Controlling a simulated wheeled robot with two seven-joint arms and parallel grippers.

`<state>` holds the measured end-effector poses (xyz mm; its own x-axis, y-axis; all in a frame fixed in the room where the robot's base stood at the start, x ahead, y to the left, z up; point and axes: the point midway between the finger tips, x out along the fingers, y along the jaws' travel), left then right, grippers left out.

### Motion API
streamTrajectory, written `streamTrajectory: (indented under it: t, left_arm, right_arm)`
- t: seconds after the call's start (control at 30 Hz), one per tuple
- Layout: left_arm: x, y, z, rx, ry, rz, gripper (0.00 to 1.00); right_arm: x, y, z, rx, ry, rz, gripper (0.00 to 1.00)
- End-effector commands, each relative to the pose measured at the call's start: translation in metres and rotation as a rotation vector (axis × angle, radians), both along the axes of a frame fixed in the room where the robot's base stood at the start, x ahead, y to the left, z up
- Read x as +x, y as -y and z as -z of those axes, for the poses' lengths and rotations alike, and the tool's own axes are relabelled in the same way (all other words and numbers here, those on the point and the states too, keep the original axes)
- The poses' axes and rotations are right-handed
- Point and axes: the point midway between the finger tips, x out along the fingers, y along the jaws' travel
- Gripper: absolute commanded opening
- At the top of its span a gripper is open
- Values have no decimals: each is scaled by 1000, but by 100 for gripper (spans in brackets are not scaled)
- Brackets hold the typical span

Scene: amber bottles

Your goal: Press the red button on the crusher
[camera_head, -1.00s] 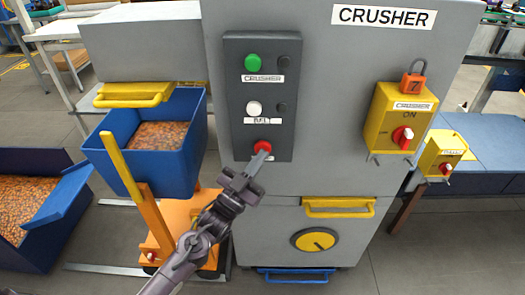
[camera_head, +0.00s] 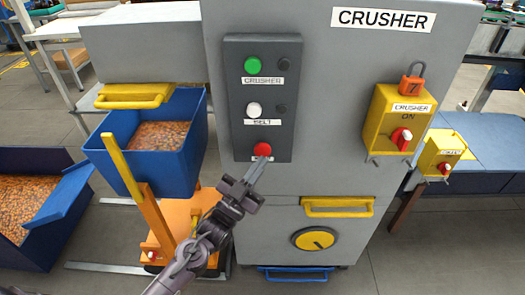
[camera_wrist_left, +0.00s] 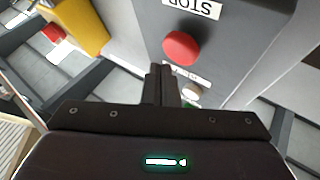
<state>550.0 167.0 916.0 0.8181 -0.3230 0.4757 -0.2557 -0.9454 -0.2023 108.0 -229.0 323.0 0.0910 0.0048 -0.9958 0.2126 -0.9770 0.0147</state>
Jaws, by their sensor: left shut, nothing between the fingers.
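The grey crusher (camera_head: 330,120) carries a dark control panel (camera_head: 240,105) on its front. The red button (camera_head: 262,149) sits at the bottom of the panel, with a label under it partly hidden by my gripper in the head view. The red button also shows in the left wrist view (camera_wrist_left: 181,48), beside a label reading STOP. My left gripper (camera_head: 259,163) is shut and empty. Its fingertips are just below the red button in the head view and appear apart from it in the wrist view. My right gripper is not in view.
A green button (camera_head: 253,65) and a white button (camera_head: 254,110) sit higher on the panel. Yellow switch boxes (camera_head: 385,115) are at right, one with an orange padlock (camera_head: 413,82). A blue bin (camera_head: 190,140) stands at left. A yellow handle (camera_head: 338,207) protrudes below.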

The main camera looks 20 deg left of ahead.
Motion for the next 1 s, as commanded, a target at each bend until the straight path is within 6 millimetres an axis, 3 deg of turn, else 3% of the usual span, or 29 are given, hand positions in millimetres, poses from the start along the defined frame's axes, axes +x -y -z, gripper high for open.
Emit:
streamTrajectory:
  t: [0.5,1.0]
  left_arm:
    - [-44,13,-1,-1,-2,1,0]
    - [-45,13,0,-1,0,0,0]
  right_arm:
    - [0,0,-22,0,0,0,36]
    - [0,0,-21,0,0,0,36]
